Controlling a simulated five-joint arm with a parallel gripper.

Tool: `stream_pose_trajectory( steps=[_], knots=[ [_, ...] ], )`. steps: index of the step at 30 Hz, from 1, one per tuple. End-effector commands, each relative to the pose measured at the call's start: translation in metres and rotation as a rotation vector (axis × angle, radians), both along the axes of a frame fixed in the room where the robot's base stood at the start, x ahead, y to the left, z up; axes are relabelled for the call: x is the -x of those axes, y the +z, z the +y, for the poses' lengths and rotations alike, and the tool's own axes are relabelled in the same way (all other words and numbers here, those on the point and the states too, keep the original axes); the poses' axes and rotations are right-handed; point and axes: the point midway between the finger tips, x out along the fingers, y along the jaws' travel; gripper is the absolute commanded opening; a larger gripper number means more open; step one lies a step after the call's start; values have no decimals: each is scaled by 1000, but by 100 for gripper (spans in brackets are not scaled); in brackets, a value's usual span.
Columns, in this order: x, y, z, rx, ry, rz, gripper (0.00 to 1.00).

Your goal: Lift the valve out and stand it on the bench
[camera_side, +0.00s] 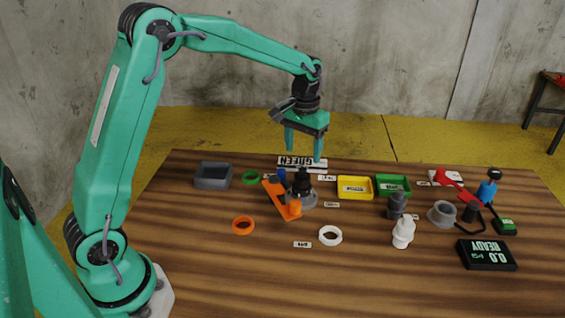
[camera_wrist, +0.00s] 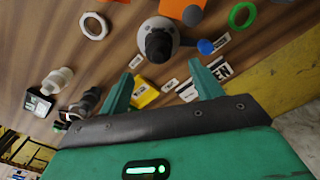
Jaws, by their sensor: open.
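A black valve (camera_side: 302,180) stands upright in a round grey holder (camera_side: 306,204) near the middle of the bench (camera_side: 200,255). In the wrist view the valve (camera_wrist: 158,44) shows from above, set in the pale grey ring of the holder (camera_wrist: 146,27). My gripper (camera_side: 303,155) is open and empty, with its fingers pointing down, above and apart from the valve. In the wrist view the valve lies just beyond the gap between my fingertips (camera_wrist: 163,70). How deep the valve sits in the holder is hidden.
An orange clamp-like part (camera_side: 275,194) and a blue knob (camera_side: 282,174) are close beside the holder. Yellow (camera_side: 355,198) and green (camera_side: 392,193) trays, a dark grey valve (camera_side: 397,206), a white valve (camera_side: 403,233) and a black display box (camera_side: 486,265) lie right. The front left bench is clear.

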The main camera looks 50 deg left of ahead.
Motion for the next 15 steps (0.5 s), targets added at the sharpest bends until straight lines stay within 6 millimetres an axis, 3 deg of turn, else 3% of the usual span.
stream_pose_trajectory(
  steps=[9,15],
  knots=[
    [0,-22,0,0,0,1,65],
    [0,-26,0,0,0,-1,65]
  ],
)
